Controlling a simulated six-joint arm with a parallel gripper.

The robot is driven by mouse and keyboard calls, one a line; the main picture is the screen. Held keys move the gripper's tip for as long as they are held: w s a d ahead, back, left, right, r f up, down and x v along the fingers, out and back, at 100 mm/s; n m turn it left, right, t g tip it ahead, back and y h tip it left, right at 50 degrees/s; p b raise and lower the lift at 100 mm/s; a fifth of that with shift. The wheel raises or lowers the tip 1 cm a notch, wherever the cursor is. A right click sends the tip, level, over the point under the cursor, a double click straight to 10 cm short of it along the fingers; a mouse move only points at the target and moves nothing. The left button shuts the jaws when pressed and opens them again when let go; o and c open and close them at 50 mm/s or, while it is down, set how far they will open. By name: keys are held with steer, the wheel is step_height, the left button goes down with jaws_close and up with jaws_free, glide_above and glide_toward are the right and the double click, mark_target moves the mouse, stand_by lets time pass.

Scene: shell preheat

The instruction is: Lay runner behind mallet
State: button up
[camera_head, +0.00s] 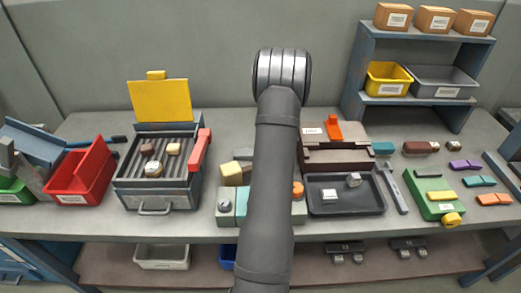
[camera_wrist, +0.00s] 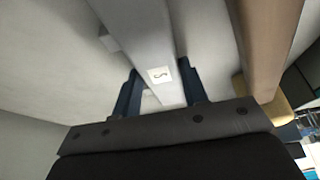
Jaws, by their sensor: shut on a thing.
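In the wrist view my gripper (camera_wrist: 160,88) has its two dark blue fingers on either side of a long light grey bar (camera_wrist: 165,50), shut on it. The bar carries a small white label with a dark mark and runs toward the top of the picture. It may be the runner, but I cannot tell for sure. To its right is a brown bar (camera_wrist: 268,45) with a tan block (camera_wrist: 262,97) at its lower end, possibly the mallet. In the head view my arm hides the gripper and held bar. Pale yellow blocks (camera_head: 232,173) show left of my arm.
A ribbed heater (camera_head: 157,198) with a raised yellow lid (camera_head: 160,100) and a red bin (camera_head: 81,173) stand left. Right of my arm are a dark tray (camera_head: 345,208), a brown box (camera_head: 335,157), a grey tool (camera_head: 391,187) and a green block (camera_head: 434,207). Shelves (camera_head: 412,103) stand behind.

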steer(key=o, duration=1.2)
steer(key=v, duration=1.2)
steer(key=shift+r, duration=0.1)
steer(key=x, duration=1.2)
steer(key=shift+r, duration=1.7)
steer(key=shift+f, duration=0.1)
